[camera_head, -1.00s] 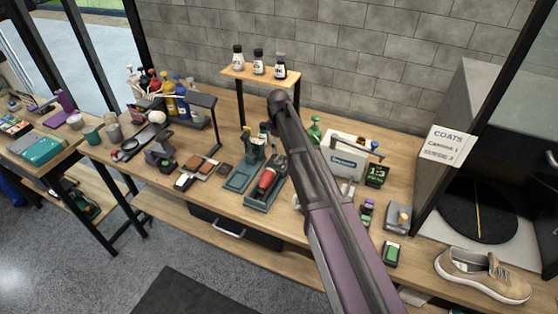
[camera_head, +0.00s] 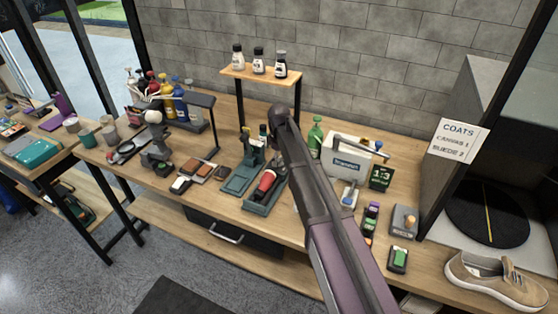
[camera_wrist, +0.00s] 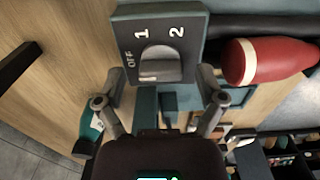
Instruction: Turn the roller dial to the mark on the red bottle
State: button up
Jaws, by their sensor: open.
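The roller dial (camera_wrist: 160,64) is a grey knob on a dark plate (camera_wrist: 188,50) marked OFF, 1 and 2. A pale line shows at the knob's lower left, nearest OFF. My gripper (camera_wrist: 161,76) is open, with one finger on each side of the dial in the wrist view; I cannot tell whether they touch it. The red bottle (camera_wrist: 274,60) with a white band lies beside the plate, and in the head view it lies on the dark green roller unit (camera_head: 258,207). No mark on the bottle is readable. The head view does not show my fingers clearly.
Brushes and blocks (camera_head: 201,169) lie left of the roller unit. A green bottle (camera_head: 315,137), a white case (camera_head: 343,163) and small devices stand to the right. A shelf (camera_head: 262,77) with three small bottles is behind. A tan sneaker (camera_head: 492,281) sits at far right.

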jog(key=c, duration=1.2)
jog(key=shift+o, duration=0.2)
jog(key=shift+m, duration=0.5)
jog(key=m, duration=1)
jog(key=shift+m, duration=0.4)
